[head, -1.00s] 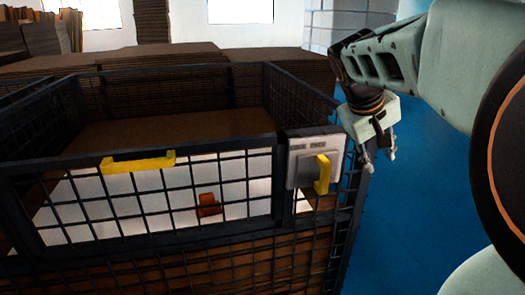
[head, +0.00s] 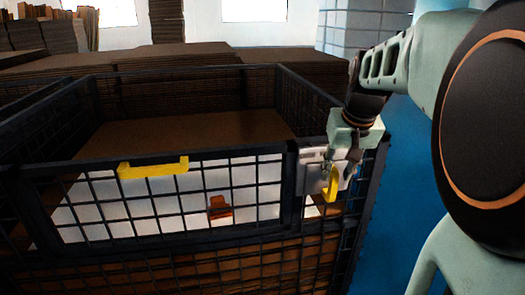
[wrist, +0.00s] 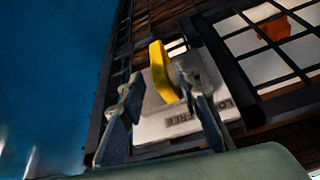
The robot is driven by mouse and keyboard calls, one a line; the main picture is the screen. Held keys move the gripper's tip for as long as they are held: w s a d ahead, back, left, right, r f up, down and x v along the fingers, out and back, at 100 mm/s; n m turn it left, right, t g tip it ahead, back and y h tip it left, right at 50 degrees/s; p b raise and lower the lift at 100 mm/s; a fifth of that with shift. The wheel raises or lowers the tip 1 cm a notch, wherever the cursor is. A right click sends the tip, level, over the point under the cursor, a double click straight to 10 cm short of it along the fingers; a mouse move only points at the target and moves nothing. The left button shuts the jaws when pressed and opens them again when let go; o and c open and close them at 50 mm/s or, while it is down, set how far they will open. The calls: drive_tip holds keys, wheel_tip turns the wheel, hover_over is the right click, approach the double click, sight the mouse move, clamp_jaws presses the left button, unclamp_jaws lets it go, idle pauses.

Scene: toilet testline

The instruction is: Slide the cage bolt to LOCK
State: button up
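The cage bolt's yellow handle (head: 331,186) stands out from a pale plate (head: 311,172) on the cage's front right post. In the wrist view the handle (wrist: 160,72) shows between and just beyond my two fingertips. The plate (wrist: 205,75) carries lettering that reads "FREE" and, partly hidden, "LO". My gripper (head: 343,172) is at the plate, just above and right of the handle. In the wrist view my gripper (wrist: 157,80) has its fingers apart; I cannot tell whether either touches the handle. My gripper hides the plate's right part in the head view.
The dark mesh cage (head: 200,255) has a front panel with a yellow grip bar (head: 153,168) on top. An orange-brown piece (head: 220,208) shows behind the mesh. Stacked brown sheets (head: 180,55) stand behind. Blue floor (head: 388,235) is clear to the right.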

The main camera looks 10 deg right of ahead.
sight(335, 177)
drive_tip(key=x, duration=0.4)
drive_tip(key=shift+w+f, duration=0.2)
drive_tip(key=shift+f, duration=0.15)
clamp_jaws()
